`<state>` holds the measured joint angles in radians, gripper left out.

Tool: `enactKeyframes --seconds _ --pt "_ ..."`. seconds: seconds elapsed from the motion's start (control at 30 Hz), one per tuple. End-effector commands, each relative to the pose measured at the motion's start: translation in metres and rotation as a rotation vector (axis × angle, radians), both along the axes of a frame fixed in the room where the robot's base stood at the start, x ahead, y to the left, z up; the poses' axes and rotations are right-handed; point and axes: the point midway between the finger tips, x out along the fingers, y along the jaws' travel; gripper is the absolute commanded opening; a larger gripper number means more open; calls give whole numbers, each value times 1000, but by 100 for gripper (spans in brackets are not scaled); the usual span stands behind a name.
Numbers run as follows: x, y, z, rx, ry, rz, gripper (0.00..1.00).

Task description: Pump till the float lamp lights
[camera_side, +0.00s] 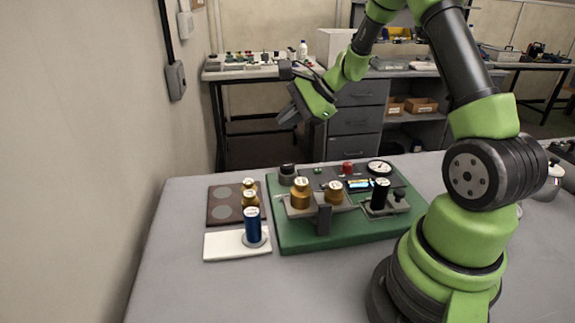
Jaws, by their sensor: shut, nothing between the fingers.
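A green board (300,239) on the table carries the apparatus. On it are two brass weights, the left one (300,192) and the right one (334,192), behind a dark upright block (323,219). A black upright cylinder (380,193) stands at the right, with a small dark knob (399,195) beside it. A small green spot (318,170) shows on the dark rear panel; I cannot tell whether it is the float lamp or lit. My gripper (281,122) is shut and empty, high above and behind the board, touching nothing there.
A red knob (347,168), a round gauge (379,167) and a lit blue display (359,184) sit on the board. Left of it, a brown tray (222,213) holds brass weights, and a white plate (222,246) bears a blue cylinder (252,224). The table's front left is clear.

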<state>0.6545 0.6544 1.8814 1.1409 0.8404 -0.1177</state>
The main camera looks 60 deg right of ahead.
Motion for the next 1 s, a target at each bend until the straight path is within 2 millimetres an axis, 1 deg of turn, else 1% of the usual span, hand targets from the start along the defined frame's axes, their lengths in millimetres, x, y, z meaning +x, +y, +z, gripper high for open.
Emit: enactKeyframes --seconds 0.3,0.5,0.7,1.0 --pt "-1 0 -45 3 6 0 0" --pt "0 0 -68 2 3 0 0" --pt "0 0 -78 -1 2 1 0" --pt "0 0 -79 -1 1 1 0"
